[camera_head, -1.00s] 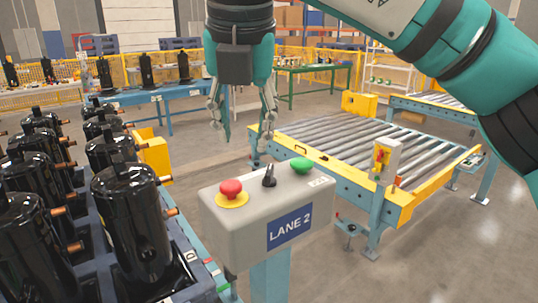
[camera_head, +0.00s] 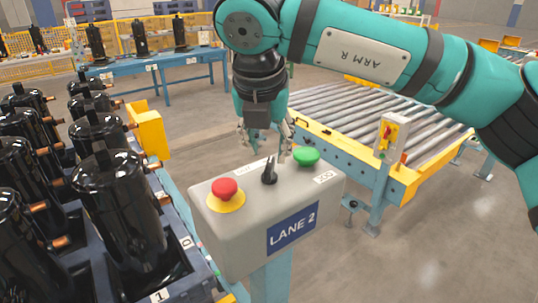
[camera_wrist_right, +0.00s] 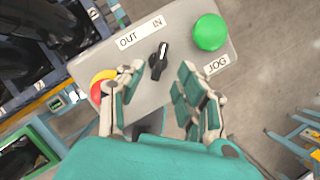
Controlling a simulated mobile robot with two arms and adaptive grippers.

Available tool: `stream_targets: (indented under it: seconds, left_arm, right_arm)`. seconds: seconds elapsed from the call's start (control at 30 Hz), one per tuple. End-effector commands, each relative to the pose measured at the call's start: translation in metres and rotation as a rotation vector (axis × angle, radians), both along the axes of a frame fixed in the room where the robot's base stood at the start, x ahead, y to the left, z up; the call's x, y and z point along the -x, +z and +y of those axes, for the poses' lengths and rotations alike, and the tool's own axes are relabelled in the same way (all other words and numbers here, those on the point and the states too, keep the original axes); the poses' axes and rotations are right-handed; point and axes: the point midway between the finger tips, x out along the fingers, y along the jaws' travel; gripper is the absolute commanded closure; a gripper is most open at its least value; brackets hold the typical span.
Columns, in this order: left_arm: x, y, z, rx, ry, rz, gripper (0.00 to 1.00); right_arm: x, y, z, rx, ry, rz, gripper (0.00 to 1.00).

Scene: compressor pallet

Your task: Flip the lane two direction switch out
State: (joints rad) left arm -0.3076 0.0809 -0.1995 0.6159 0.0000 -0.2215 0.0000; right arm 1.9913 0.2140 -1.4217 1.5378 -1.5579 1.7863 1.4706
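The lane two control box (camera_head: 232,235) is a grey box on a teal post with a blue "LANE 2" plate. Its black direction switch (camera_head: 269,171) stands on top between the red button (camera_head: 225,188) and the green button (camera_head: 306,156). In the right wrist view the switch (camera_wrist_right: 159,61) lies under the OUT and IN labels (camera_wrist_right: 141,33), its white-marked end tilted toward IN. My right gripper (camera_head: 265,146) points down just behind the switch, apart from it. In the wrist view its fingers (camera_wrist_right: 158,97) are spread and empty, one on each side of the switch's near end. My left gripper is not in view.
Black compressors (camera_head: 117,200) stand on a pallet at the left. A roller conveyor (camera_head: 355,125) lies behind and right of the box, with a yellow-and-red switch unit (camera_head: 388,137) at its near edge. The red and green buttons sit close to the switch.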

Motion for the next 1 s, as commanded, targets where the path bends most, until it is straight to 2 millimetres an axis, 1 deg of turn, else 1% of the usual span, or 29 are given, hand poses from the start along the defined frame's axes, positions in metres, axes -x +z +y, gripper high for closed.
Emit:
stream_targets:
  seconds: [0.03, 0.1, 0.17, 0.27, 0.4, 0.53, 0.67, 0.7, 0.73, 0.97, 1.0]
  left_arm:
    - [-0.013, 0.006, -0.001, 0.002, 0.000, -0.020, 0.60]
    - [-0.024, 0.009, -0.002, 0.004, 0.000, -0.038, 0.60]
    - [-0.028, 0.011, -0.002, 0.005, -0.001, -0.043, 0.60]
    - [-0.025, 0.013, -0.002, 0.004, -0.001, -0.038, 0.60]
    - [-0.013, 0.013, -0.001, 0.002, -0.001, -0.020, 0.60]
    - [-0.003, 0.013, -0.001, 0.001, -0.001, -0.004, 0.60]
    - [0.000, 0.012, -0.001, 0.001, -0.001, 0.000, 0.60]
    - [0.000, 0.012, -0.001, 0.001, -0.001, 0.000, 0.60]
    - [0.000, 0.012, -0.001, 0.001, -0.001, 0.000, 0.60]
    - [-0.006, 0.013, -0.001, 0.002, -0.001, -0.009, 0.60]
    - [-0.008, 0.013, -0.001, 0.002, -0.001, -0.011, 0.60]
  right_arm:
    - [-0.004, -0.008, -0.001, 0.001, -0.002, 0.002, 0.64]
    - [-0.008, -0.020, -0.002, 0.000, -0.001, 0.002, 0.64]
    - [-0.012, -0.028, -0.002, 0.000, -0.001, 0.001, 0.64]
    - [-0.017, -0.039, -0.003, 0.000, -0.002, 0.000, 0.64]
    - [-0.020, -0.047, -0.003, 0.000, -0.001, -0.001, 0.64]
    - [-0.020, -0.049, -0.003, -0.001, -0.001, -0.001, 0.64]
    - [-0.020, -0.049, -0.003, -0.001, -0.001, -0.001, 0.64]
    - [-0.020, -0.049, -0.003, -0.001, -0.001, -0.001, 0.66]
    - [-0.020, -0.049, -0.003, 0.000, -0.001, -0.001, 0.70]
    - [-0.020, -0.049, -0.003, -0.001, -0.001, -0.001, 1.00]
    - [-0.021, -0.049, -0.003, -0.001, -0.001, -0.001, 1.00]
